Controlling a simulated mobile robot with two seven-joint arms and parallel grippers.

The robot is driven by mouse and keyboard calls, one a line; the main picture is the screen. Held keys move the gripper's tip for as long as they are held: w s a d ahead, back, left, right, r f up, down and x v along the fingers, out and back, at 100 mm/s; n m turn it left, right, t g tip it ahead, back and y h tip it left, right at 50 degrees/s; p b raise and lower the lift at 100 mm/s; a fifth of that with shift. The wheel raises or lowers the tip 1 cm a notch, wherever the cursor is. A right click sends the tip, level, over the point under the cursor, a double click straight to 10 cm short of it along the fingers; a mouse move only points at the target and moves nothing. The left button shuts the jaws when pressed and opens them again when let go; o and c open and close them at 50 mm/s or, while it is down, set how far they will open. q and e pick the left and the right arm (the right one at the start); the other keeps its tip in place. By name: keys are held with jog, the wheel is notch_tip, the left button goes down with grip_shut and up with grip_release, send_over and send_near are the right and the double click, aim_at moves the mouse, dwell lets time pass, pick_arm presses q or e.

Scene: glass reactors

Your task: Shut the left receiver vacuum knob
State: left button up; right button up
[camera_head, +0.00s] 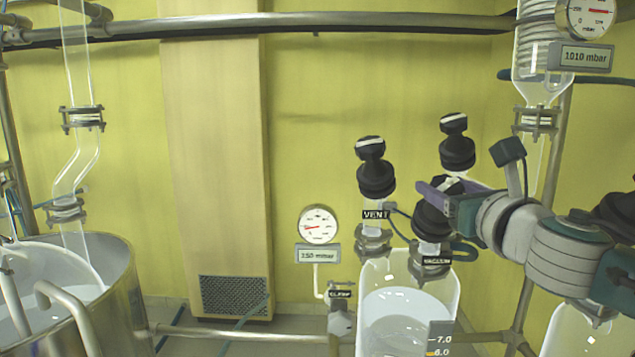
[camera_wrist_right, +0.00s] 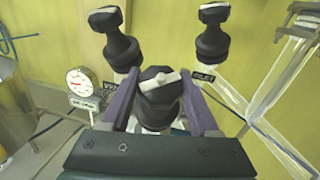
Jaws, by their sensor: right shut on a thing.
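The left receiver (camera_head: 405,305) is a glass vessel with pale liquid in the head view. On its top stand a black vent knob (camera_head: 374,168) and, to the right, the black vacuum knob (camera_head: 433,218); the "VACUUM" label is partly legible below it. My right gripper (camera_head: 432,190) reaches in from the right and is shut on the vacuum knob. In the right wrist view the purple fingers are on both sides of the vacuum knob (camera_wrist_right: 160,90), whose white top bar shows tilted. My left gripper is not in view.
A gauge (camera_head: 318,225) reads 150 mbar, and another gauge (camera_head: 587,15) at upper right has a 1010 mbar display. A steel vessel (camera_head: 125,290) is at left.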

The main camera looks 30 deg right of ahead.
jog(key=m+g+h, duration=0.1)
jog(key=m+h, duration=0.2)
jog(key=m, duration=0.1)
jog(key=shift+a+g, duration=0.1)
jog(key=shift+g, duration=0.2)
jog(key=m+g+h, duration=0.1)
jog(key=m+h, duration=0.1)
jog(key=shift+m+g, duration=0.3)
jog(key=m+g+h+b, duration=0.1)
jog(key=m+g, duration=0.1)
jog(key=m, duration=0.1)
jog(key=m+g+h+b, duration=0.1)
jog(key=m+g+h, duration=0.1)
jog(key=g, duration=0.1)
jog(key=shift+m+h, duration=0.3)
jog(key=shift+m, duration=0.1)
jog(key=shift+f+m+g+b, duration=0.1)
jog(key=shift+m+g+b, duration=0.9)
jog(key=shift+m+g, duration=0.15)
jog(key=m+g+b, duration=0.3)
jog(key=shift+f+h, duration=0.1)
jog(key=shift+h, duration=0.2)
jog(key=shift+s+m+g+y+b, duration=0.1)
jog(key=shift+m+g+y+b, duration=0.4)
jog(key=shift+m+g+b, duration=1.4)
jog(key=shift+r, duration=0.2)
